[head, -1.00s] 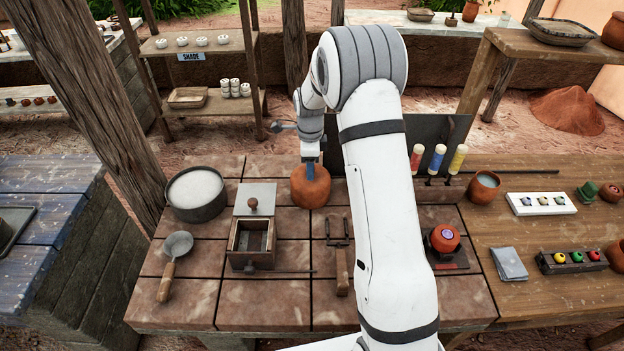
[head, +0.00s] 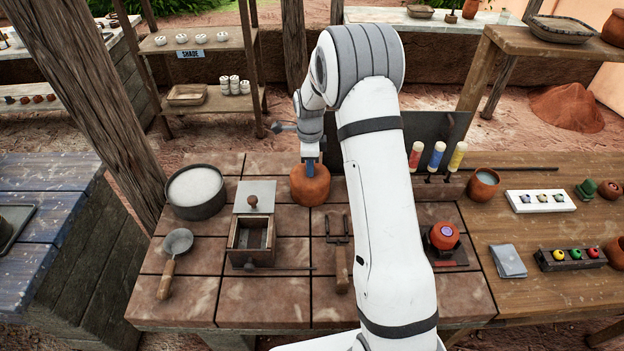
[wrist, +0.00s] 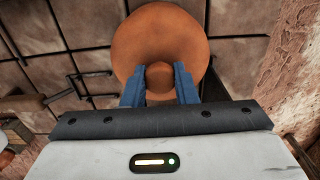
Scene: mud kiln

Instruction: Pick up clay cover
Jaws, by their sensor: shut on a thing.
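The clay cover (head: 311,187) is a round orange-brown domed piece on the tiled bench, behind the middle. In the wrist view the clay cover (wrist: 160,40) shows as a wide disc with a round knob (wrist: 159,77) on it. My gripper (head: 312,166) is directly above the cover, pointing down. In the wrist view my gripper (wrist: 159,82) has its two blue fingers on either side of the knob, shut on it. Whatever lies under the cover is hidden. I cannot tell whether the cover is clear of the bench.
Left of the cover stand a wooden box (head: 252,236) with its lidded plate (head: 254,197) and a dark pot of white material (head: 196,191). A forked tool (head: 338,255) lies in front. Several coloured tubes (head: 437,157) stand right of my arm.

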